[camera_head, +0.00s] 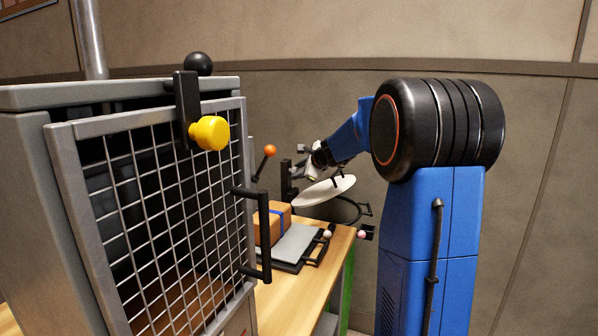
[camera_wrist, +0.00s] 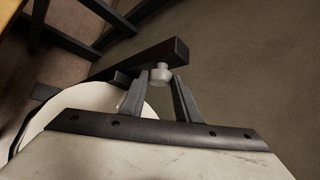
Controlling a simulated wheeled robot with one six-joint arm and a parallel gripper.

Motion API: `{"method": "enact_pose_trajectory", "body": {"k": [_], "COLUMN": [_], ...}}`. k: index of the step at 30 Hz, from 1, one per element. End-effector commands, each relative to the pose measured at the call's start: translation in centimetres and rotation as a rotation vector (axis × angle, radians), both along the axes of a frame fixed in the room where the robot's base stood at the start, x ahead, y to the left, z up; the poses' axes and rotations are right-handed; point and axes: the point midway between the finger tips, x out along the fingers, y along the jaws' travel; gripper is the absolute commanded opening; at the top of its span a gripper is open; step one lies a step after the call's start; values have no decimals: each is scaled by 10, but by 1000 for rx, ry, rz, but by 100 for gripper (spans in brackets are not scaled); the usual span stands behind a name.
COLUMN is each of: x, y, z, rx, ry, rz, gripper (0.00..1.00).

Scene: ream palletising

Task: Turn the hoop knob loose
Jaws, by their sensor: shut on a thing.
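The hoop knob (camera_wrist: 160,74) is a small pale grey knob at the end of a dark bar (camera_wrist: 140,62) in the wrist view. My gripper (camera_wrist: 162,88) has its two grey fingers on either side of the knob and is shut on it. In the head view my gripper (camera_head: 304,163) is small, above and behind the bench, and the knob between its fingers cannot be made out there. A dark hoop (camera_head: 345,211) shows there below a tilted white disc (camera_head: 325,190).
A mesh-fronted cabinet (camera_head: 160,215) with a yellow knob (camera_head: 208,133) stands at the left. On the wooden bench (camera_head: 292,292) are a brown package with a blue band (camera_head: 268,228), a grey plate (camera_head: 298,243) and an orange-tipped lever (camera_head: 269,150). Bare floor shows at the wrist view's right.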

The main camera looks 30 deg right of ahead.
Motion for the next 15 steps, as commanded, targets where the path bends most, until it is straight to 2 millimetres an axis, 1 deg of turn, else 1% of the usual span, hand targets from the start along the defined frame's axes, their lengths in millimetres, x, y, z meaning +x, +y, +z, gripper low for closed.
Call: {"method": "enact_pose_trajectory", "body": {"k": [15], "x": [-2], "y": [2], "z": [-3], "rx": [-149], "ry": [-120], "rz": [-2], "gripper": [7]}}
